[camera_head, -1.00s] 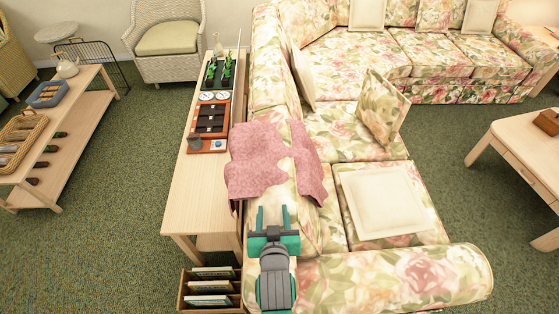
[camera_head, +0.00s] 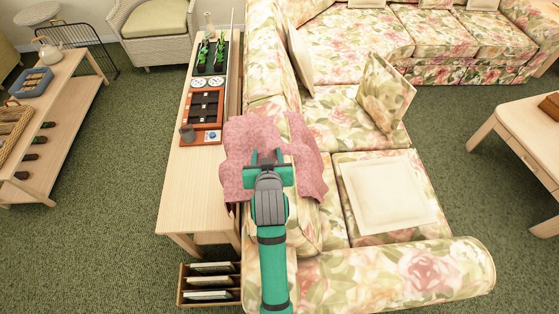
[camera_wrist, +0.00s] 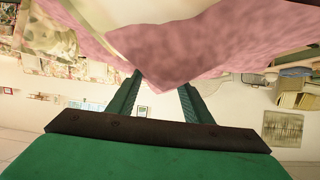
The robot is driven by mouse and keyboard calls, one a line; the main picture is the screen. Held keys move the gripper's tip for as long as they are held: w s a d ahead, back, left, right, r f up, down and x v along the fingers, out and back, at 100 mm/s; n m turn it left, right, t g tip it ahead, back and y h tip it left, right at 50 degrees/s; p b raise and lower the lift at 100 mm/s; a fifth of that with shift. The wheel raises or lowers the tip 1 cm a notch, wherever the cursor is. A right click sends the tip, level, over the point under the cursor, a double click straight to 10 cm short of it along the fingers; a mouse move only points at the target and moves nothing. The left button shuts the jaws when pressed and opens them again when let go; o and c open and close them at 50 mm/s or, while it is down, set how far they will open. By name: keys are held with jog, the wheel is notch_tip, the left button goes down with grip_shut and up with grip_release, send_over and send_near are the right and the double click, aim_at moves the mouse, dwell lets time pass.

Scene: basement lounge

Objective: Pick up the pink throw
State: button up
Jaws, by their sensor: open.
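The pink throw (camera_head: 240,148) lies draped over the back of the floral sofa (camera_head: 270,80), with one side hanging toward the console table and the other toward the seat. My gripper (camera_head: 267,156) is over the near middle of the throw, its two fingers apart and pointing toward the far side. In the wrist view the throw (camera_wrist: 200,55) fills the upper middle, close to the fingertips of my gripper (camera_wrist: 160,82). The fingers are open, with nothing visibly clamped between them. I cannot tell whether the fingertips touch the cloth.
Cushions lie on the seats.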

aim_at(266, 149)
jog(key=x, duration=0.6)
jog(key=shift+w+a+r, duration=0.2)
jog(key=shift+r, duration=0.05)
jog(key=shift+w+d+f, duration=0.1)
jog(key=shift+w, duration=0.05)
jog(key=shift+d, duration=0.15)
jog(key=c, duration=0.7)
grip_shut()
